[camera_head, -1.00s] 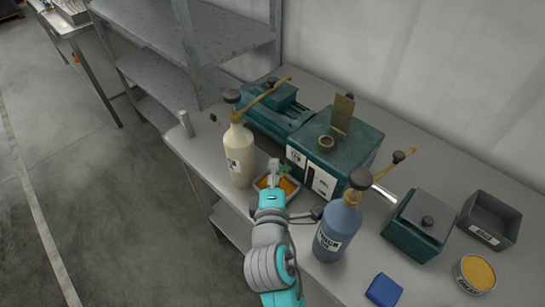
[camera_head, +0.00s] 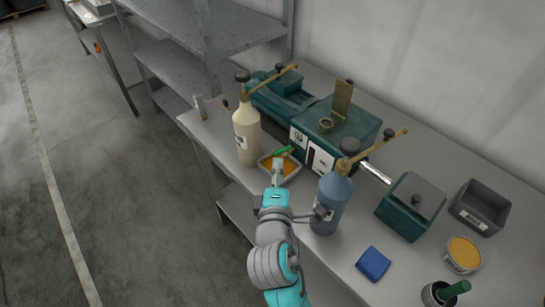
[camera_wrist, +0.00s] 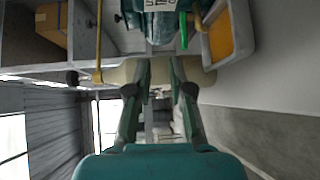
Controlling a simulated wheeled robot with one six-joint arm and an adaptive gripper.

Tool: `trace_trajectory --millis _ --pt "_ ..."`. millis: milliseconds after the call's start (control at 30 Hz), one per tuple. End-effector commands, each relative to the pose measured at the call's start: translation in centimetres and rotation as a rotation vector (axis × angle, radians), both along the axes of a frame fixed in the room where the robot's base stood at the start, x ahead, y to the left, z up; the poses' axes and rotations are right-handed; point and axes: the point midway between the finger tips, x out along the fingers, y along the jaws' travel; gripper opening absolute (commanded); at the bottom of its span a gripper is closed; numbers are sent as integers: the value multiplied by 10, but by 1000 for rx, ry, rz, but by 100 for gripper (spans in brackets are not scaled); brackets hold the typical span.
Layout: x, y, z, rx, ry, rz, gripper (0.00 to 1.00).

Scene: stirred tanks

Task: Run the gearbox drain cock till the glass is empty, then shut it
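The teal gearbox (camera_head: 348,135) stands on the bench, with white panels on its front face; the glass level is too small to read. The drain cock's green lever (camera_head: 283,151) is low at its front left, above a small tray (camera_head: 263,171) holding amber liquid. In the wrist view the green lever (camera_wrist: 183,32) and brass part show beside the tray (camera_wrist: 249,28). My gripper (camera_head: 277,165) is in front of the tray. In the wrist view my gripper's fingers (camera_wrist: 160,66) are apart with nothing held, clear of the lever. Whether the cock is open cannot be told.
A cream pump bottle (camera_head: 247,135) stands left of the tray and a blue one (camera_head: 330,203) right, close to my arm. Further right are a teal box (camera_head: 410,207), grey bin (camera_head: 481,207), amber tin (camera_head: 462,255), blue cloth (camera_head: 373,264) and a cup with green handle (camera_head: 443,292).

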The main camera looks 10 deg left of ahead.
Motion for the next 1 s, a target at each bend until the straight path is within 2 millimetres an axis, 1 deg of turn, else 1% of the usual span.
trace_trajectory --millis 33,400,767,833,867,1000 --pt "-1 -9 -1 -4 2 -18 21" --pt "-19 -11 0 -2 0 -12 21" --pt "-20 -9 0 -1 0 -9 21" --pt "-20 -9 0 -1 0 -9 36" --pt "-20 -9 0 0 1 -9 38" --pt "-18 -11 -4 16 10 -13 38"
